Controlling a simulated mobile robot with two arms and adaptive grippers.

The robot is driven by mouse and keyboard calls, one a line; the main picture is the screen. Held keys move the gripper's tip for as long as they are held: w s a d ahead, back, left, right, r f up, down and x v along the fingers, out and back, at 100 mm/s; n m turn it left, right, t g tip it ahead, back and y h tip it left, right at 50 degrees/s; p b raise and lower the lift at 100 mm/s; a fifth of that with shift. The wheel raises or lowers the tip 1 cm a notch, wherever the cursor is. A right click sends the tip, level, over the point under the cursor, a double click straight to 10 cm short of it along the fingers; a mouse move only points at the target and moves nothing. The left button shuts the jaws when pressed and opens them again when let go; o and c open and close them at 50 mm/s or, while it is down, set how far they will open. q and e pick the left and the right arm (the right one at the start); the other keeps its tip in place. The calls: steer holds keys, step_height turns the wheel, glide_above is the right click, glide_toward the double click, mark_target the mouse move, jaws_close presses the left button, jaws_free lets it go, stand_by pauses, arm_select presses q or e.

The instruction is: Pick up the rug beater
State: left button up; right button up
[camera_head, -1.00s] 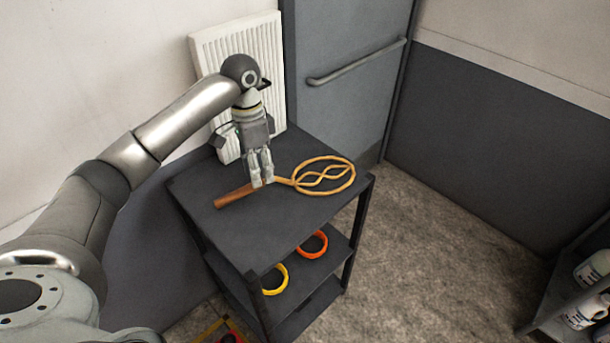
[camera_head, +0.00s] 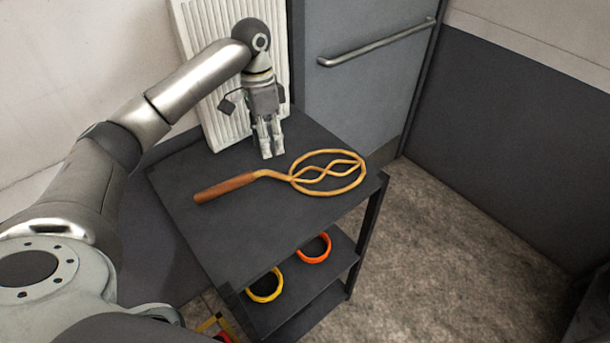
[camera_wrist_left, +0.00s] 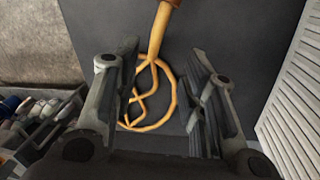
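The rug beater (camera_head: 326,174) lies flat on the top of a dark cart (camera_head: 185,172). It has a brown handle to the left and a looped tan head to the right. My left gripper (camera_head: 268,156) points down over the cart top, just behind the beater's neck in the head view, apart from it. In the left wrist view its two fingers (camera_wrist_left: 164,52) are spread and empty. The beater (camera_wrist_left: 172,98) shows between and beyond them, its handle cut off at the top edge. My right gripper is not in view.
A white ribbed radiator (camera_head: 205,95) and a grey door with a bar handle (camera_head: 375,45) stand behind the cart. A yellow ring (camera_head: 265,297) and an orange ring (camera_head: 314,261) are on the lower shelf. Open floor (camera_head: 450,240) lies to the right.

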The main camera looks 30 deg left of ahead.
mark_target(273, 174)
arm_select(q)
steer(key=f, duration=0.1)
steer(key=s+f, duration=0.1)
steer(key=f+p, duration=0.1)
steer(key=f, duration=0.1)
steer(key=shift+s+d, duration=0.15)
steer(key=shift+d, duration=0.1)
steer(key=shift+s+d+f+p, duration=0.15)
steer(key=shift+f+p, duration=0.15)
steer(key=shift+f, duration=0.6)
steer(key=shift+w+d+f+p, duration=0.15)
steer(key=shift+f+p, duration=0.2)
steer(key=shift+f, duration=0.6)
steer(key=shift+s+d+f+p, duration=0.15)
steer(key=shift+f+p, duration=0.15)
steer(key=shift+f, duration=0.6)
jaws_close()
